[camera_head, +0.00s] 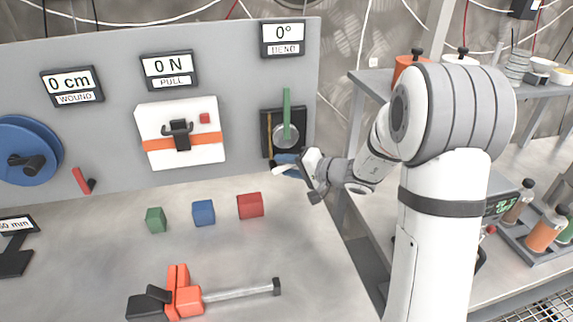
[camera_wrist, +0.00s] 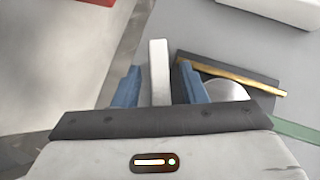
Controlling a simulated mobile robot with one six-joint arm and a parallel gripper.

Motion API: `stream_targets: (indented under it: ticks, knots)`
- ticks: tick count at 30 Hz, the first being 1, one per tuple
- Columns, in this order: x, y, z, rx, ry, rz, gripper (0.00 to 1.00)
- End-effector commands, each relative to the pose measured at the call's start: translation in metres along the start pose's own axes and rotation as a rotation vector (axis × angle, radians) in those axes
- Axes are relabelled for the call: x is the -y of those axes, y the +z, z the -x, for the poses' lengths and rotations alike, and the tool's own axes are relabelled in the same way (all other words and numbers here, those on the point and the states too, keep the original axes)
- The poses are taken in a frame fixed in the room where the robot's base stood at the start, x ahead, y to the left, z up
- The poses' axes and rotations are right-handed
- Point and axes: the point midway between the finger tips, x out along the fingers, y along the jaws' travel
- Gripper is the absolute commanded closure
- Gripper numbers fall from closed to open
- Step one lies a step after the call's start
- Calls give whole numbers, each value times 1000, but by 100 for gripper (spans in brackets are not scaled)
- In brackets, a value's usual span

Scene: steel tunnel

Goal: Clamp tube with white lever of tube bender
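The tube bender is a black plate (camera_head: 265,124) on the grey wall board, with a grey disc (camera_head: 286,138), an upright green lever (camera_head: 287,105) and a thin brass-coloured tube (camera_head: 269,136) at its left. In the wrist view the tube (camera_wrist: 230,72) runs along the plate beside the disc (camera_wrist: 226,90). The white lever (camera_wrist: 159,68) stands between the two blue fingers of my gripper (camera_wrist: 160,82), with a narrow gap showing on each side. My gripper is open around it. In the head view my gripper (camera_head: 290,166) is just below the bender, and the white lever (camera_head: 284,169) shows partly.
The board also carries a blue spool (camera_head: 28,150), a white panel (camera_head: 181,155) and displays; the bend display (camera_head: 283,38) reads 0°. Green, blue and red cubes (camera_head: 250,206) and an orange-and-black tool (camera_head: 180,295) lie on the table. A shelf with bottles stands at right.

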Motion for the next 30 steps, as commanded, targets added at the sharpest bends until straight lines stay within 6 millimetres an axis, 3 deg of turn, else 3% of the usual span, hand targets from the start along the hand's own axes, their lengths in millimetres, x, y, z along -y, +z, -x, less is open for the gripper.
stream_targets:
  ticks: [8,22,30]
  knots:
    - [0,0,-2,0,0,0,63]
    - [0,1,-2,1,0,0,100]
    - [-5,2,-4,0,-18,-16,100]
